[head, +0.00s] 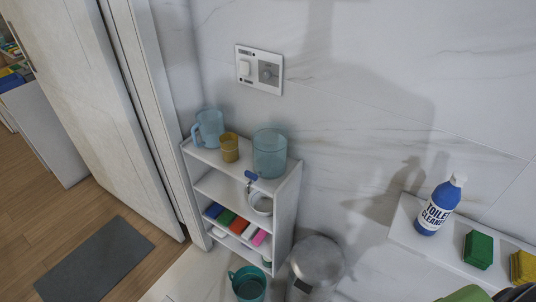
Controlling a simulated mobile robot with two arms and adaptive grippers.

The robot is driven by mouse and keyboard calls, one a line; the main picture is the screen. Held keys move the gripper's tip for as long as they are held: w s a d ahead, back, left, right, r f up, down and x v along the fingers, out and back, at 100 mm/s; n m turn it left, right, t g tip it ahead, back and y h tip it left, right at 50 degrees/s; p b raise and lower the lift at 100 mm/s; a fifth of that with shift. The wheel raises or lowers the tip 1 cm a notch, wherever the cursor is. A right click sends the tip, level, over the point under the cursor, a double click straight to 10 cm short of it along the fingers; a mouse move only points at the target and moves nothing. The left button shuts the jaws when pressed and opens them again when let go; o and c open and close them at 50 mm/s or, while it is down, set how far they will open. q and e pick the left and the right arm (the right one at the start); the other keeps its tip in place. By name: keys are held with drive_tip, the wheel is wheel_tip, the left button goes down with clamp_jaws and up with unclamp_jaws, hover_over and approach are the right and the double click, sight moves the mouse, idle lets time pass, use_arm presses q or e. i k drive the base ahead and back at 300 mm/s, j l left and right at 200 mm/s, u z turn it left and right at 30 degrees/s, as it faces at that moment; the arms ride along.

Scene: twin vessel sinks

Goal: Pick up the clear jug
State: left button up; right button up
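On top of a narrow white shelf unit (283,213) stand several see-through vessels. A pale blue see-through jug (209,127) with a handle on its left side is at the far left end. A wider, clear teal-tinted vessel (269,155) stands at the right end; I see no handle on it. An amber cup (229,147) stands between them. All are upright and apart from any gripper. I cannot tell for sure which of the two is the clear jug. Neither gripper can be made out in the head view.
Lower shelves hold a metal pot (261,204) and coloured sponges (226,217). Below are a teal bucket (248,284) and a metal bin (317,260). A ledge (408,229) at right holds a toilet cleaner bottle (439,207) and sponges (478,249). A grey mat (95,262) lies left.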

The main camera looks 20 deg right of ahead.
sight(210, 119)
drive_tip(key=i+j, duration=0.3)
drive_tip(key=j, duration=0.15)
drive_tip(key=i+j, duration=0.35)
drive_tip(key=j, duration=0.1)
